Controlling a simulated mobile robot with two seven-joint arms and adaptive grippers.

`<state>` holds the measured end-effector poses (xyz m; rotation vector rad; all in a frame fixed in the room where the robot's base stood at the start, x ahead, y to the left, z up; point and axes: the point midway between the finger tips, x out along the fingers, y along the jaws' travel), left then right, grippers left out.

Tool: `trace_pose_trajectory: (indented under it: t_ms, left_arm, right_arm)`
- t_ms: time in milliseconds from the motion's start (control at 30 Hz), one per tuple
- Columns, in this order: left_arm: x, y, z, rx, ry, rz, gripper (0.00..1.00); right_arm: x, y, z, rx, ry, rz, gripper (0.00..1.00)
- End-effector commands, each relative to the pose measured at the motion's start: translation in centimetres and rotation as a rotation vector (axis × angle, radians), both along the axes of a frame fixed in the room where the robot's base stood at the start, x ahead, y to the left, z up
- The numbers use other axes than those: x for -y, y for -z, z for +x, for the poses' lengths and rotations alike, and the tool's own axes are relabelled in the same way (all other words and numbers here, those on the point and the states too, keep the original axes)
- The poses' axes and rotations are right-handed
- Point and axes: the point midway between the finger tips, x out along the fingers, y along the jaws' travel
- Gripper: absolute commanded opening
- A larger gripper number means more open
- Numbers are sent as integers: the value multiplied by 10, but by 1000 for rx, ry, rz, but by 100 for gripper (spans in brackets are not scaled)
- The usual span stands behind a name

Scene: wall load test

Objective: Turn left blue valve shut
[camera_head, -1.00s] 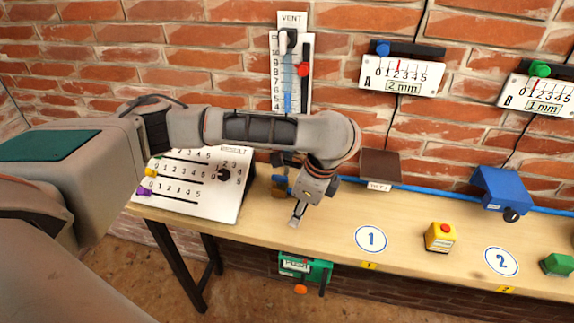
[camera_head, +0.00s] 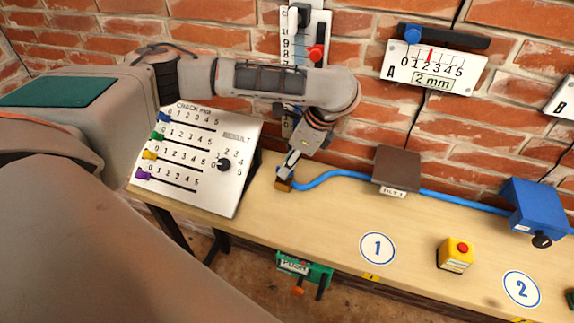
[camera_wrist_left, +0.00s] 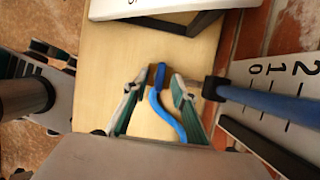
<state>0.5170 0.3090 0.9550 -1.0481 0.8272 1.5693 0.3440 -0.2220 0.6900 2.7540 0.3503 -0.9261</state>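The blue valve shows in the left wrist view as a short dark-blue handle (camera_wrist_left: 160,72) at the end of a blue hose (camera_wrist_left: 170,116). In the head view its brass-coloured body (camera_head: 284,186) sits at the left end of the blue hose (camera_head: 330,175), on the bench near the wall; the handle is mostly hidden by my fingers. My left gripper (camera_head: 288,168) reaches down over the valve. In the left wrist view the gripper (camera_wrist_left: 157,79) is open, with its two fingers apart on either side of the handle. Contact cannot be told. My right gripper is not in view.
A white slider panel (camera_head: 200,150) stands left of the valve. The vent gauge (camera_head: 305,45) is on the wall behind my arm. A brown tilt box (camera_head: 397,168), yellow button box (camera_head: 455,254) and blue box (camera_head: 536,206) are to the right. The bench (camera_head: 320,225) is clear in front.

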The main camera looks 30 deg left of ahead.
Motion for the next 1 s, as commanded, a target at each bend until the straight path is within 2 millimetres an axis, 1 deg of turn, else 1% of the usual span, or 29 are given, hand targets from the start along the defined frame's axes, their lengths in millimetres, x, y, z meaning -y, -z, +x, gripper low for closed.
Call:
trace_pose_trajectory:
  t_ms: [33,200,467,500,600,1000]
  left_arm:
    - [-2,5,-1,-2,-1,0,26]
    - [-5,12,-1,-1,-1,0,26]
    - [-6,13,-1,2,-1,0,26]
    - [-6,13,-1,2,-1,0,24]
    - [-6,13,-1,1,-1,0,0]
    - [-5,13,-1,2,28,-1,0]
  right_arm:
    - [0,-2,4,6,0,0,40]
    - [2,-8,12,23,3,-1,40]
    - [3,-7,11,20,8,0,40]
    - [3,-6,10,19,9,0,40]
    - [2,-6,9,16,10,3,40]
    - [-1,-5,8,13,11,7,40]
